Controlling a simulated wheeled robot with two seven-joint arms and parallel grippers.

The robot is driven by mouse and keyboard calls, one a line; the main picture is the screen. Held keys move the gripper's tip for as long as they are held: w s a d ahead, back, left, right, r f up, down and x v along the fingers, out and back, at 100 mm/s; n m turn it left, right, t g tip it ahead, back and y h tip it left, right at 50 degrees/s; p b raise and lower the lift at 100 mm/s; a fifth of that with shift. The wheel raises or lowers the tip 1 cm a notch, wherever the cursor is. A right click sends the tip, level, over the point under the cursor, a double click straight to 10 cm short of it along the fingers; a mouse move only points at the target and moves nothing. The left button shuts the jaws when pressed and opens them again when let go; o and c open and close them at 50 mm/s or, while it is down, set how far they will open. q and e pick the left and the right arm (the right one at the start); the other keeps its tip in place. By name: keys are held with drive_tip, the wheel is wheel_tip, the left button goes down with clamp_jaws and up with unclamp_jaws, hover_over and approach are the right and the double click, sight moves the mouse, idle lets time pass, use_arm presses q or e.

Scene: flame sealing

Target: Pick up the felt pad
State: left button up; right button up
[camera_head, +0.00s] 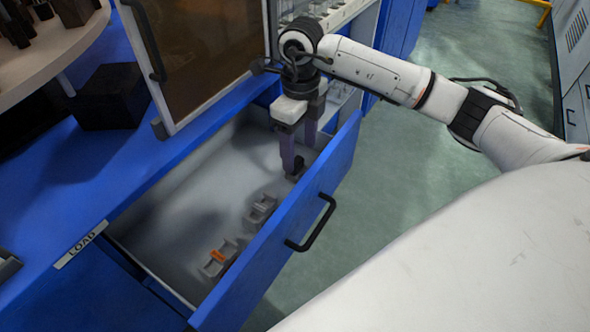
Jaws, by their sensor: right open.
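My right gripper (299,155) reaches down into an open blue drawer (222,262) near its far right end. Its fingers point downward and are apart. A small dark piece (296,170) shows right at the fingertips; it may be the felt pad, but it is too small and partly hidden to be sure. I cannot tell whether the fingers touch it. My left gripper is not in view.
Small grey holders (262,208) stand in the drawer along its front wall, one with an orange piece (217,256). The drawer's black handle (312,226) faces out. A framed brown door panel (205,50) stands behind. The drawer's left part is mostly clear.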

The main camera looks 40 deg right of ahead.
sight(298, 162)
drive_tip(key=f, duration=0.4)
drive_tip(key=f+b, duration=0.1)
drive_tip(key=f, duration=0.1)
drive_tip(key=shift+w+d+f, duration=0.1)
drive_tip(key=shift+w+f, duration=0.15)
drive_tip(key=shift+f, duration=0.15)
drive_tip(key=c, duration=1.2)
drive_tip(key=shift+o, duration=0.2)
drive_tip(key=shift+r+p, duration=0.8)
drive_tip(key=shift+r, duration=4.3)
